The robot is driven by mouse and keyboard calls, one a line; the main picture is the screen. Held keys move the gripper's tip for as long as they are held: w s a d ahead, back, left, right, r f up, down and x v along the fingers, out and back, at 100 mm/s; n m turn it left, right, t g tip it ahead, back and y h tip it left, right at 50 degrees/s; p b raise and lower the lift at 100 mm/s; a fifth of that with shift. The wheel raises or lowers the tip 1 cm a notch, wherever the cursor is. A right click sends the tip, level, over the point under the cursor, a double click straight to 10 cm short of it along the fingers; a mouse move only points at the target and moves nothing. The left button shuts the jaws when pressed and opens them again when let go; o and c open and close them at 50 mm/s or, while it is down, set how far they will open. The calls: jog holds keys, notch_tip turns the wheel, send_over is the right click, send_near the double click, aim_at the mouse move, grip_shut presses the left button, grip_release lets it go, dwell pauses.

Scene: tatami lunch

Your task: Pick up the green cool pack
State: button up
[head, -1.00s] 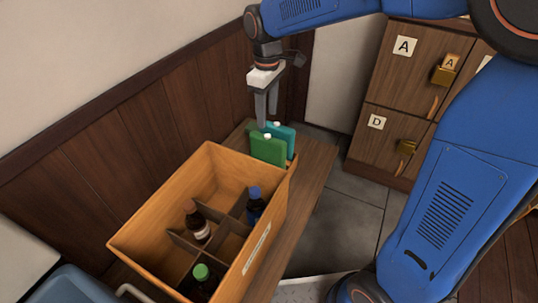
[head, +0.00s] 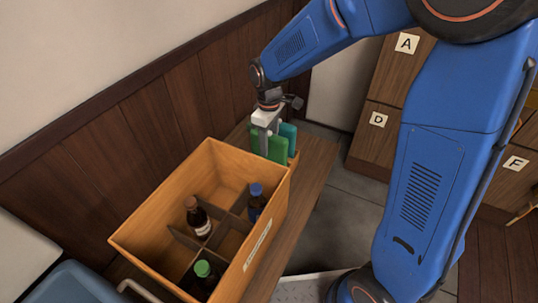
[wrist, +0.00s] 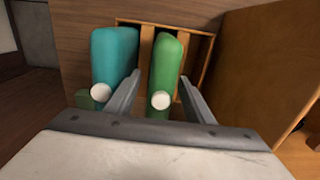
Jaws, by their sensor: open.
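The green cool pack (head: 278,149) stands upright behind the large wooden crate, next to a teal pack (head: 289,133). In the wrist view the green cool pack (wrist: 166,68) has a white cap and stands in a slatted wooden rack. My gripper (head: 265,145) is lowered over it. In the wrist view my open gripper (wrist: 160,100) has one finger on each side of the green pack, and the left finger lies between the green and teal packs (wrist: 114,55). I cannot tell whether either finger touches a pack.
The wooden crate (head: 150,213) with dividers and several bottles stands close in front of the rack (wrist: 195,50). Its wall rises close to the right finger in the wrist view (wrist: 245,60). The dark panelled wall (head: 110,140) is to the left; lettered cabinets (head: 385,140) stand at the back right.

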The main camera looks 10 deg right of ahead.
aim_at(269, 155)
jog(key=shift+f, duration=1.45)
grip_shut()
jog(key=shift+r, duration=0.1)
